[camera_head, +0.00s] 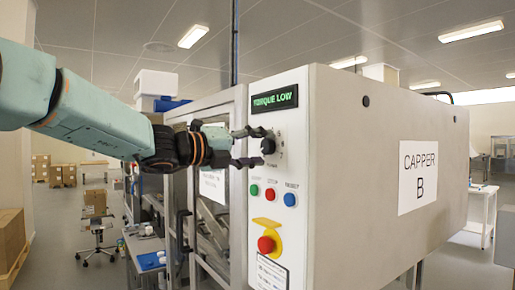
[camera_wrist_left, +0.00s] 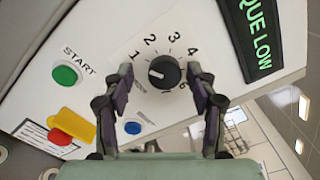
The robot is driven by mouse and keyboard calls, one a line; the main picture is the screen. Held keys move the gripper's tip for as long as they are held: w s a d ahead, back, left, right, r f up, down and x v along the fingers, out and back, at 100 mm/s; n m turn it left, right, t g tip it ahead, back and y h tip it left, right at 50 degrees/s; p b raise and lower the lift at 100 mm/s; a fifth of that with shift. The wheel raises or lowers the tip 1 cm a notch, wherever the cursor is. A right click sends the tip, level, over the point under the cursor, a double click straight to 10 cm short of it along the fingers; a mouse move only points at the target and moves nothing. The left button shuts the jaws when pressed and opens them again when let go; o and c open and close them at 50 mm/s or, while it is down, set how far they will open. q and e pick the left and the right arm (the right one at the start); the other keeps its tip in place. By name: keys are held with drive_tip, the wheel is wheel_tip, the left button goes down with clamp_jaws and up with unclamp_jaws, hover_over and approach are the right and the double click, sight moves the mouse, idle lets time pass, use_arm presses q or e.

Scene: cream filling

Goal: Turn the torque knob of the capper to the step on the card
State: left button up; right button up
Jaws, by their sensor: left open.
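The black torque knob (camera_head: 268,146) sits on the capper's front panel under a green display (camera_head: 274,99) reading "TORQUE LOW". In the left wrist view the knob (camera_wrist_left: 166,77) has a numbered dial around it; 2, 3, 4 and 6 are readable. A white mark shows on the knob's left part; its exact step is unclear. My left gripper (camera_head: 249,147) is open at the knob. In the left wrist view its fingers (camera_wrist_left: 160,78) stand on either side of the knob, apparently not touching it. A white sheet (camera_head: 213,185) hangs behind my arm; its text is unreadable. My right gripper is out of view.
Below the knob are green START (camera_head: 254,190), red (camera_head: 270,194) and blue (camera_head: 290,199) buttons. A red emergency button (camera_head: 266,244) on a yellow mount sticks out lower down. A framed glass enclosure (camera_head: 240,200) adjoins the panel on the left. The capper's side reads "CAPPER B" (camera_head: 418,177).

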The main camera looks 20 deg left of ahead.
use_arm(q)
drive_tip(key=shift+s+d+r, duration=0.25)
drive_tip(key=shift+s+d, duration=0.15)
drive_tip(key=shift+s, duration=0.05)
drive_tip(key=c, duration=0.3)
drive_tip(key=shift+c, duration=0.9)
drive_tip(key=shift+w+a+f, duration=0.15)
drive_tip(key=shift+w+a, duration=0.1)
drive_tip(key=shift+a, duration=0.05)
drive_tip(key=c, duration=0.3)
drive_tip(key=shift+s+d, duration=0.1)
drive_tip(key=shift+d, duration=0.05)
drive_tip(key=c, duration=0.4)
